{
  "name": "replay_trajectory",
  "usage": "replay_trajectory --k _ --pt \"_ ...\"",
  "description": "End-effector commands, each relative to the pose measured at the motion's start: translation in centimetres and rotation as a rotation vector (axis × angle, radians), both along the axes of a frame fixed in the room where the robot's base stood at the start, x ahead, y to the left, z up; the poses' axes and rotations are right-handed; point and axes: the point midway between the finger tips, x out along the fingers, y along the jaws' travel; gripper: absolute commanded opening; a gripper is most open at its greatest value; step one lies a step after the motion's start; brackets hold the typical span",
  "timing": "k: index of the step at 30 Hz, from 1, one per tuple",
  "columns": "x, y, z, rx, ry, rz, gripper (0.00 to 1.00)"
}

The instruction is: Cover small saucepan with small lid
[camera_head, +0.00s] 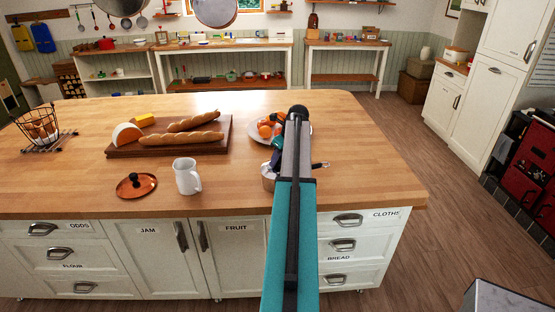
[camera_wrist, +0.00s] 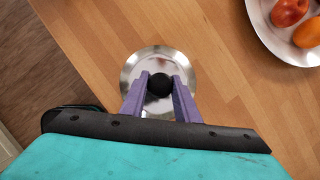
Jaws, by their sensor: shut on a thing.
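A small silver lid (camera_wrist: 133,69) with a round black knob (camera_wrist: 159,85) shows in the wrist view. My gripper (camera_wrist: 160,88) is shut on the knob, with one purple finger on each side. In the head view, the small saucepan (camera_head: 268,180) is on the wooden island, mostly hidden behind my arm. A short piece of what looks like its handle (camera_head: 320,165) sticks out to the right of my arm. My gripper is at the saucepan there. I cannot tell whether the lid touches the rim.
A copper lid (camera_head: 128,192) with a black knob lies on the island at the left, beside a white mug (camera_head: 187,178). A bread board (camera_head: 215,148) and a fruit plate (camera_head: 258,137) are farther back. The island's right end is clear.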

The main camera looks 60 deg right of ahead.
Motion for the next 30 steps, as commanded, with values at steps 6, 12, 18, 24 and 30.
replay_trajectory --k 6,12,18,24,30 --pt "0.0 0.0 -0.3 0.000 0.000 0.000 0.03" --pt "0.0 0.0 -0.3 0.000 -0.001 0.000 0.50" --pt "0.0 0.0 -0.3 0.000 0.000 0.000 0.50" --pt "0.0 0.0 0.0 0.000 0.000 0.000 0.50" --pt "0.0 0.0 1.1 -0.001 -0.001 0.000 0.50"
